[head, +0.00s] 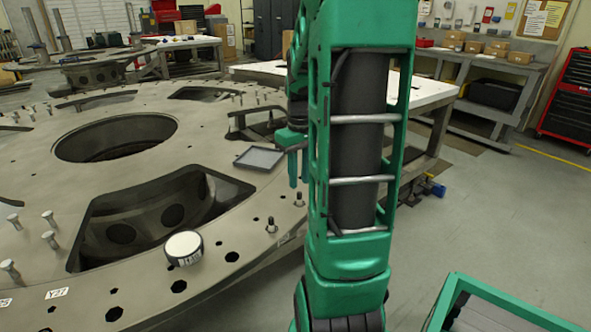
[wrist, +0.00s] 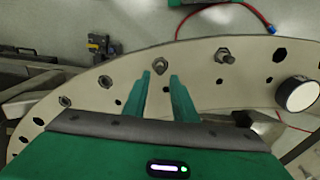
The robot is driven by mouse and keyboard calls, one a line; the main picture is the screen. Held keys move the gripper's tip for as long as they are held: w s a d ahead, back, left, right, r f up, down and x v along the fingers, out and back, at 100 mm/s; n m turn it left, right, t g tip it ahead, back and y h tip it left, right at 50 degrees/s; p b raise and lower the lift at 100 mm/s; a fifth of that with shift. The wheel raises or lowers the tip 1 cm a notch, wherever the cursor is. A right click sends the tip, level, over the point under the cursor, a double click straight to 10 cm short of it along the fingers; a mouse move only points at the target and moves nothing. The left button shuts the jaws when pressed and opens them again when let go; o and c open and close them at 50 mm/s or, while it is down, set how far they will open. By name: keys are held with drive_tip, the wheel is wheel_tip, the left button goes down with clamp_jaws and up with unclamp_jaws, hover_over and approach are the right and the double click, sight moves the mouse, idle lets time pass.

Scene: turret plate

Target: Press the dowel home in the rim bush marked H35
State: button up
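My gripper (head: 298,180) points down over the right-hand rim of the large turret plate (head: 60,180). In the wrist view my gripper (wrist: 160,76) has its two green fingers apart with nothing between them. A small dark upright piece with a lighter top, seemingly a dowel in a bush (head: 299,198), stands in the rim just below the fingers. It shows just beyond the fingertips in the wrist view (wrist: 160,68). A similar upright piece (head: 272,225) stands nearer the camera, also in the wrist view (wrist: 225,56). I cannot read H35 on any bush.
A white-topped dark cylinder (head: 184,248) with a label sits on the plate, and a shallow grey tray (head: 259,158) lies near the gripper. Several pale pins (head: 50,219) stand at the left. Large openings cut the plate. A green-edged cart (head: 470,283) stands at the lower right.

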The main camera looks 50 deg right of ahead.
drive_tip(key=shift+f, duration=2.15)
clamp_jaws()
